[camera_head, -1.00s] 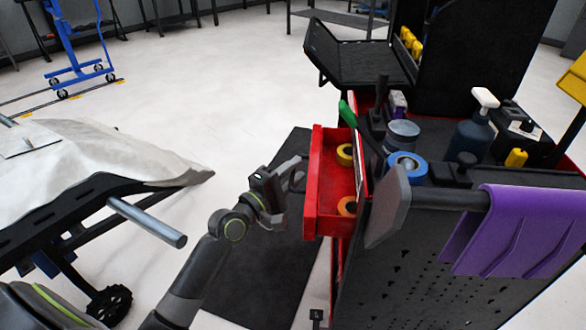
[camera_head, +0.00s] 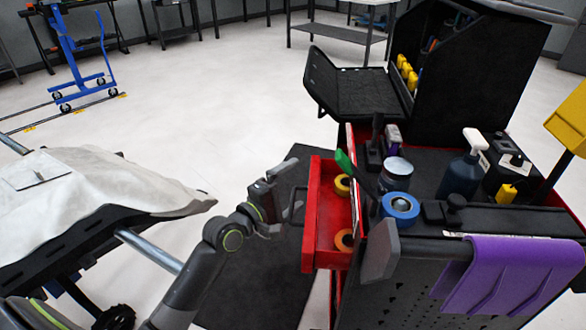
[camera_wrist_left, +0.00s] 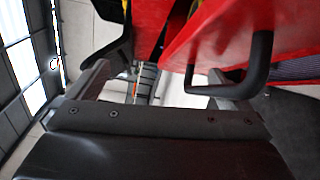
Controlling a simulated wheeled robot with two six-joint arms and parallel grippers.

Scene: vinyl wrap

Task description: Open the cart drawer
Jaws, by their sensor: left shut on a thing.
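The red drawer (camera_head: 311,225) sticks out of the left side of the cart (camera_head: 430,280), open part of the way, with a yellow and an orange tape roll inside. Its dark loop handle (camera_head: 296,205) is on its left face; it shows large in the left wrist view (camera_wrist_left: 262,65). My left gripper (camera_head: 278,200) is at this handle, just left of the drawer. In the left wrist view my left gripper (camera_wrist_left: 155,88) has its fingers spaced apart, with the right finger overlapping the handle loop. Its exact contact is partly hidden. My right gripper is not in view.
The cart top holds blue tape (camera_head: 400,206), a dark spray bottle (camera_head: 462,170) and a purple cloth (camera_head: 515,275) over its front bar. A covered table (camera_head: 90,190) stands at the left. Open floor (camera_head: 210,110) and a dark mat (camera_head: 255,285) lie between them.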

